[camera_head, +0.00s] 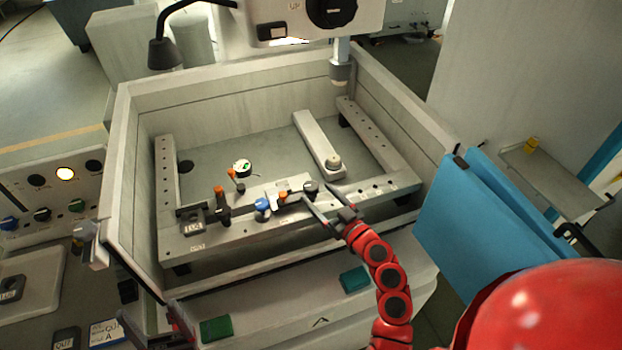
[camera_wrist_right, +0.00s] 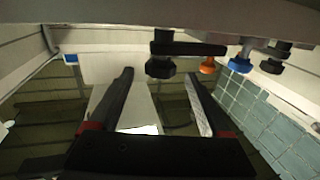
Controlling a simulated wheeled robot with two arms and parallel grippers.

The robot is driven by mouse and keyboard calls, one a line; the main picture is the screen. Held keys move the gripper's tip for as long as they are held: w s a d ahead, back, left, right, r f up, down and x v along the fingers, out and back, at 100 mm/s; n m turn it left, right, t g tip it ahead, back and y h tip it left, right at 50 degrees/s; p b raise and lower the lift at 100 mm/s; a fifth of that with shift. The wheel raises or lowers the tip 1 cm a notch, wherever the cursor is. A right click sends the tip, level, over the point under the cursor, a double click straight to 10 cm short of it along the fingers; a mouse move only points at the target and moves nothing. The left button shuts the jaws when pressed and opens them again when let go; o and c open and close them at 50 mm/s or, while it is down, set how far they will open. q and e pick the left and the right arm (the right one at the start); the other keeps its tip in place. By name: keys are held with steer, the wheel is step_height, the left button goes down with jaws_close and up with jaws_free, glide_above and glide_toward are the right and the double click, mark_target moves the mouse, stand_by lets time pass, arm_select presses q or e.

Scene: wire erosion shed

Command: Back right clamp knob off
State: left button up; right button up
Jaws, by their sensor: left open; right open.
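A black clamp knob (camera_head: 310,187) stands at the right end of a row on the front rail of the tank frame; a black knob (camera_wrist_right: 160,67) also shows in the right wrist view, just past my fingertips. To its left are an orange knob (camera_head: 283,196), a blue knob (camera_head: 262,204) and a dark clamp (camera_head: 222,213) with an orange top. I cannot tell which is the back right one. My right gripper (camera_head: 317,196) is open and empty, its fingers close to the black knob. My left gripper (camera_head: 145,310) is open at the lower left, outside the tank, partly hidden.
Tank walls (camera_head: 400,105) surround the frame. A grey bar (camera_head: 318,143) with a round pale knob lies at its back right. The machine head (camera_head: 310,25) and nozzle (camera_head: 340,68) hang above the back. A blue panel (camera_head: 490,205) stands right. A control panel (camera_head: 50,190) is left.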

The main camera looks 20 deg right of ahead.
mark_target(317, 191)
steer(key=p+x, duration=0.1)
steer(key=x, duration=0.2)
steer(key=shift+w+a, duration=0.1)
steer(key=shift+w, duration=0.25)
steer(key=shift+w+a+f, duration=0.1)
steer(key=shift+w+a, duration=0.05)
steer(key=shift+w, duration=0.2)
jaws_close()
steer(key=n+y+b, duration=0.1)
steer(key=y+b, duration=0.1)
steer(key=b, duration=0.3)
steer(key=shift+g+b, duration=0.3)
steer(key=shift+b, duration=0.2)
steer(key=shift+n, duration=0.3)
